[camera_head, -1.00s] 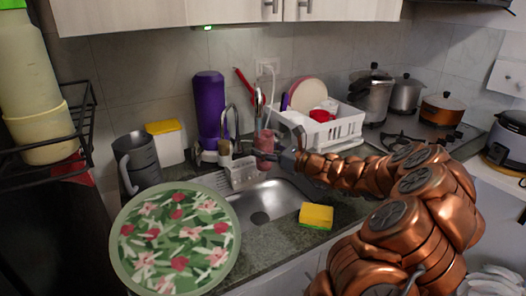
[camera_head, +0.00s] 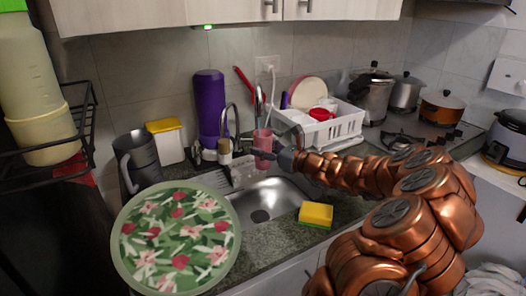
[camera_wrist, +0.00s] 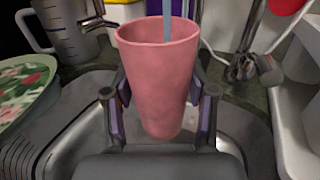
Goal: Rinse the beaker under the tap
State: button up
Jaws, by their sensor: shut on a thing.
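The beaker is a pink tapered cup (camera_wrist: 158,85), upright or nearly so, with its open mouth up. My gripper (camera_wrist: 160,112) is shut around its sides, one finger on each side. In the head view the beaker (camera_head: 263,147) is held above the back of the sink (camera_head: 268,208), just right of the arched tap (camera_head: 238,120). A pale bluish vertical strip (camera_wrist: 167,22) reaches into its mouth in the wrist view. It looks like a water stream, but I cannot be sure. The inside bottom of the beaker is hidden.
A white dish rack (camera_head: 335,132) stands right of the tap. A yellow sponge (camera_head: 316,214) lies at the sink's front right. A floral plate (camera_head: 175,240), a grey jug (camera_head: 138,160) and a purple bottle (camera_head: 209,105) are at the left and back.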

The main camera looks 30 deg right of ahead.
jog(key=shift+d+r, duration=0.1)
jog(key=shift+d, duration=0.1)
jog(key=shift+s+d+p, duration=0.2)
jog(key=shift+d+p, duration=0.2)
jog(key=shift+p, duration=0.15)
jog(key=s+a+b, duration=0.1)
jog(key=s+a, duration=0.2)
jog(key=s, duration=0.4)
jog(key=shift+s, duration=0.25)
dwell(0.7)
dwell(1.3)
jog(key=s+a+r+p, duration=0.1)
jog(key=s+r+p, duration=0.1)
jog(key=s+r, duration=0.2)
jog(key=shift+s+a, duration=0.3)
jog(key=shift+a, duration=0.1)
dwell(0.8)
